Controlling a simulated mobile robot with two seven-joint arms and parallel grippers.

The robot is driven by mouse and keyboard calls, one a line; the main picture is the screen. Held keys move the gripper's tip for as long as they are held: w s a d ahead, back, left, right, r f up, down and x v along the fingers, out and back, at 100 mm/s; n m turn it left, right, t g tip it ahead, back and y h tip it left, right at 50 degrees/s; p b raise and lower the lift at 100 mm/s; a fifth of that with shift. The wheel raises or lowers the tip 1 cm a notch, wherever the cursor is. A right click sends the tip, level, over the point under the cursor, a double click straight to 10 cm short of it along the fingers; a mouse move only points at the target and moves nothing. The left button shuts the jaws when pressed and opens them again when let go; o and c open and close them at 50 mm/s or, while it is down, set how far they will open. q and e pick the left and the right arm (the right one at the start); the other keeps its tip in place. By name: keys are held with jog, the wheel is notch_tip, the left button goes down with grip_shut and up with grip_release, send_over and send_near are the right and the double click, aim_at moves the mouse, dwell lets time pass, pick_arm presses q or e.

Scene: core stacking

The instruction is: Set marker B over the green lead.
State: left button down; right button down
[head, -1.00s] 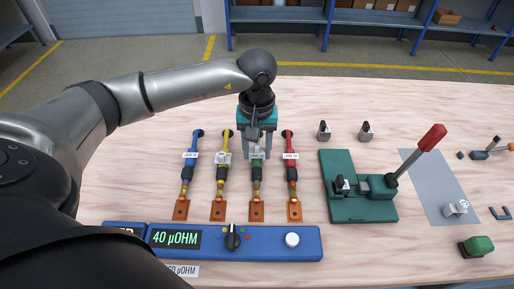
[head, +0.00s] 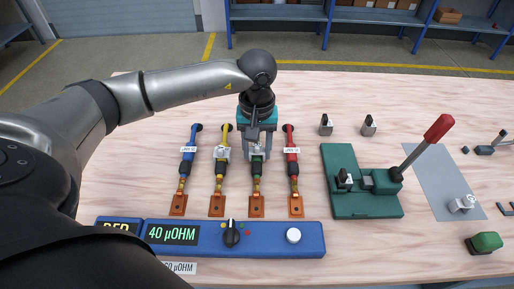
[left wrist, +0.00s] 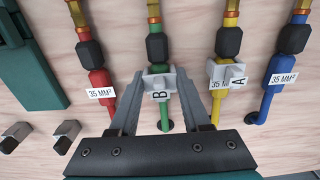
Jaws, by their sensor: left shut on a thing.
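My left gripper (head: 258,152) is above the green lead (head: 257,177), pointing down. In the left wrist view its fingers (left wrist: 155,80) are shut on marker B (left wrist: 158,88), a light grey piece with a black B. Marker B sits at the green lead (left wrist: 163,108), below its black sleeve; whether it is fully seated I cannot tell. In the head view the fingers mostly hide marker B. Marker A (left wrist: 226,78) is on the yellow lead (left wrist: 231,45). My right gripper is not in view.
The red lead (head: 291,165) and blue lead (head: 187,165) flank the group and carry white labels. A blue meter (head: 270,239) reading 40 µOHM lies in front. A green lever press (head: 365,205), two grey blocks and a grey mat (head: 440,180) with another marker (head: 462,203) are to the right.

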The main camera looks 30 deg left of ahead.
aim_at(257, 145)
pick_arm(q)
jog(key=shift+f+b, duration=0.5)
jog(key=shift+f, duration=0.05)
jog(key=shift+c, duration=1.4)
grip_release()
notch_tip(257, 145, up, 15)
jog(key=p, duration=0.2)
jog(key=shift+r, duration=0.15)
